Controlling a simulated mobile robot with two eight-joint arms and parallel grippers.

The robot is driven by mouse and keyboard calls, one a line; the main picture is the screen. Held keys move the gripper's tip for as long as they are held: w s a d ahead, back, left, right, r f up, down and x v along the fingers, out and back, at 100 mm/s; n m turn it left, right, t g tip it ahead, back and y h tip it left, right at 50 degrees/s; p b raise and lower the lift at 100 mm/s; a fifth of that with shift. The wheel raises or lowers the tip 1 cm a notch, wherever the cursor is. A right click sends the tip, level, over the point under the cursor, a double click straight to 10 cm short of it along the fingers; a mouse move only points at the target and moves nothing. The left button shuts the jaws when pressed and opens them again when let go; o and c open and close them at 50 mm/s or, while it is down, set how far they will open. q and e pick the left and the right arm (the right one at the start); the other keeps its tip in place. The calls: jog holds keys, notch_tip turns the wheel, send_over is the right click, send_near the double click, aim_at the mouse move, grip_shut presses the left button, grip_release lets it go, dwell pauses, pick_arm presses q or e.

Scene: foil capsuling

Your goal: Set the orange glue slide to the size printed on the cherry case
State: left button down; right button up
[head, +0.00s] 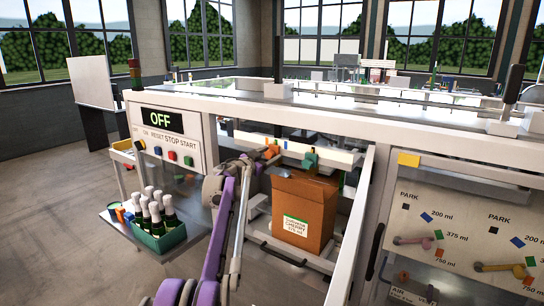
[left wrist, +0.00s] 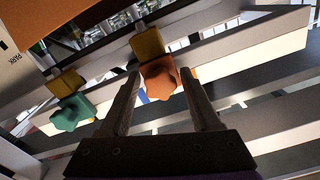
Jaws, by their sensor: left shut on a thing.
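The orange glue slide (head: 271,152) sits on a pale rail at the machine's open bay. In the left wrist view its orange knob (left wrist: 158,80) is between the two fingers of my left gripper (left wrist: 158,88), which is shut on it. In the head view my left gripper (head: 262,157) reaches the slide from the left, hiding part of it. The brown cherry case (head: 304,205) stands upright in the bay, right of the gripper. Its white label (head: 296,227) has small print; the last line looks like 375 ml. My right gripper is not in view.
A green slide (head: 309,160) sits farther right on the rail; it shows in the left wrist view (left wrist: 72,113). A green crate (head: 160,240) of bottles stands on a side shelf. The panel (head: 165,121) reads OFF. Another board (head: 455,230) has marks for 200, 375 and 750 ml.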

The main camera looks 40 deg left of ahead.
pick_arm(q)
jog(key=shift+c, duration=2.2)
grip_release()
jog(key=shift+d, duration=0.15)
jog(key=shift+s, duration=0.25)
jog(key=s+d+b, duration=0.1)
jog(key=s+b, duration=0.1)
jog(key=s, duration=0.8)
jog(key=shift+b, duration=0.4)
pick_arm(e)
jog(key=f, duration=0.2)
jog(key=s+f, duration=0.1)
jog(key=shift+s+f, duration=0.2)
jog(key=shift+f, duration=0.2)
pick_arm(q)
jog(key=shift+s+d+f, duration=0.1)
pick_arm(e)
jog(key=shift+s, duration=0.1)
